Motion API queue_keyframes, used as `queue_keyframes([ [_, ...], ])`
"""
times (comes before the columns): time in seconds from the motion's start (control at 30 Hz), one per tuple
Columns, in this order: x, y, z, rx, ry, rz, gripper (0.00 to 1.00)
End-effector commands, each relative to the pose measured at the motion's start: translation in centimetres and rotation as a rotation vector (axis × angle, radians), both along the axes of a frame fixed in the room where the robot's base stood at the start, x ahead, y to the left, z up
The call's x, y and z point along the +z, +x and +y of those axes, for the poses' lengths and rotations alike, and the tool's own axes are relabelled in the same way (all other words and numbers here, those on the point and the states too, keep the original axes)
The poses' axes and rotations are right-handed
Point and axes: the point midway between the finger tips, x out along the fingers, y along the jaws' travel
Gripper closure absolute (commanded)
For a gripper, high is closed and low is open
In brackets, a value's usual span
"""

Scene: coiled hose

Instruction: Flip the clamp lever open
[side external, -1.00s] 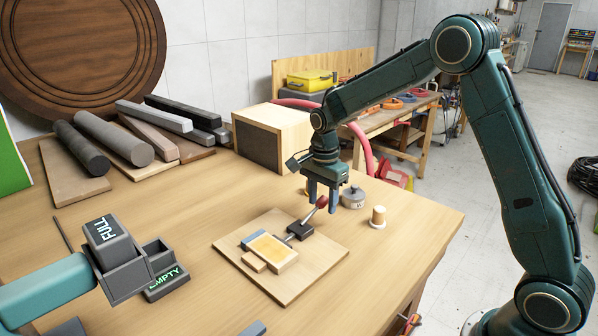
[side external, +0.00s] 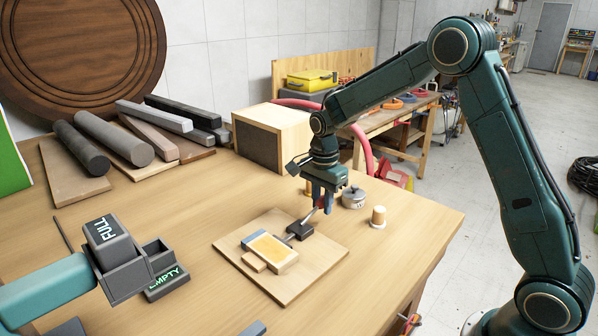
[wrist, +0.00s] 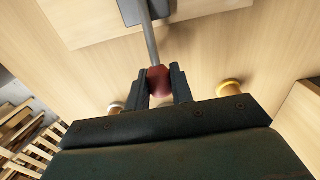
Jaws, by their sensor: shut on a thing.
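The clamp is a dark block (side external: 300,230) mounted on a light wooden board (side external: 320,263), with a thin metal lever that slants up to a red knob. In the wrist view the lever rod (wrist: 150,42) runs from the dark clamp base (wrist: 132,10) to the red knob (wrist: 158,80). My gripper (side external: 323,205) is above the clamp, and its fingers (wrist: 160,92) are shut on the red knob, one on each side. In the side view the fingers mostly hide the knob.
On the same board lie a workpiece with a yellowish top (side external: 271,248) and a small wooden block (side external: 253,262). A round metal pot (side external: 354,197) and a wooden spool (side external: 378,217) stand close to the right of my gripper.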

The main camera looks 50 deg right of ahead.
Motion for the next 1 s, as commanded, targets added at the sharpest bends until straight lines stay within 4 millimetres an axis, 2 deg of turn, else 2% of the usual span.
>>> queue_keyframes([
  [0.47, 1.0, 0.0, 0.7, 0.001, -0.132, 0.0, 1.0],
  [1.0, 2.8, 0.0, 2.3, 0.003, -0.445, 0.0, 1.0],
])
